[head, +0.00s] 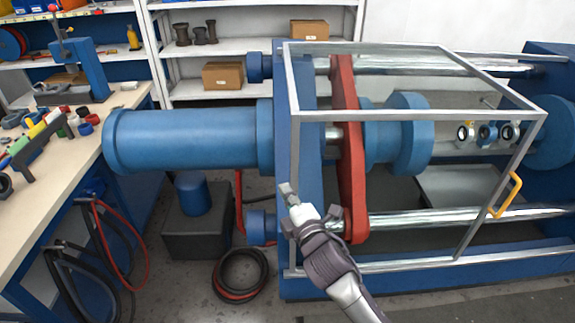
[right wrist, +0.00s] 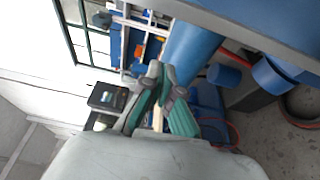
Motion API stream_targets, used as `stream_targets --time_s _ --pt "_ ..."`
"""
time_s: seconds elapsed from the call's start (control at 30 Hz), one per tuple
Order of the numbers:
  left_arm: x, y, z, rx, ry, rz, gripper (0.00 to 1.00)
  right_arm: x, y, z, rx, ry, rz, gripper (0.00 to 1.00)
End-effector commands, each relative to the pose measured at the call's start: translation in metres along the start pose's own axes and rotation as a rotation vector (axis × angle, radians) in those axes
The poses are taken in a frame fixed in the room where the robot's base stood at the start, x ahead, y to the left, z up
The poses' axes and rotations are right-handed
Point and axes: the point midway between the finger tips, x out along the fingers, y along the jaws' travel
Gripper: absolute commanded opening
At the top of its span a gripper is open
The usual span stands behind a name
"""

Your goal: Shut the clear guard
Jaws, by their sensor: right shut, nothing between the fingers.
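The clear guard (head: 418,115) is a see-through box with a grey metal frame over the left and middle part of the blue machine. The right stretch of the machine lies outside its frame. A yellow handle (head: 506,195) is on its slanting right-hand upright. My right gripper (head: 287,188) is shut and empty, in front of the guard's left upright and far left of the handle; whether it touches the frame I cannot tell. In the right wrist view its closed fingers (right wrist: 158,75) hold nothing. My left gripper is in neither view.
Behind the guard are a red plate (head: 346,150), steel rods and several small valves (head: 487,133). A workbench (head: 60,150) with tools stands at the left. A black hose coil (head: 240,275) lies on the floor. A rail (head: 430,266) runs along the machine's front.

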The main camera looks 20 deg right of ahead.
Motion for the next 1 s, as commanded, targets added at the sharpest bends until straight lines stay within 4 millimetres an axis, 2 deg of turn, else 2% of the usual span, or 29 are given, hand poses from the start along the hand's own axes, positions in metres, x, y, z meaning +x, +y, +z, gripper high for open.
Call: stream_targets --time_s 0.17,0.57,0.73,1.0 --pt "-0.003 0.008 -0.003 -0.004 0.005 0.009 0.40 0.018 0.007 0.000 -0.008 -0.001 0.011 0.00" --pt "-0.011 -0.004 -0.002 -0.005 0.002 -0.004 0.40 0.101 0.007 -0.001 -0.004 0.000 0.009 0.00" --pt "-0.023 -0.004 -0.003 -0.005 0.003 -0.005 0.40 0.090 0.007 0.025 -0.007 -0.001 0.006 0.00" --pt "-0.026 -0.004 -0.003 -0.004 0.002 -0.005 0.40 0.085 0.005 0.037 -0.004 0.001 0.007 0.00"
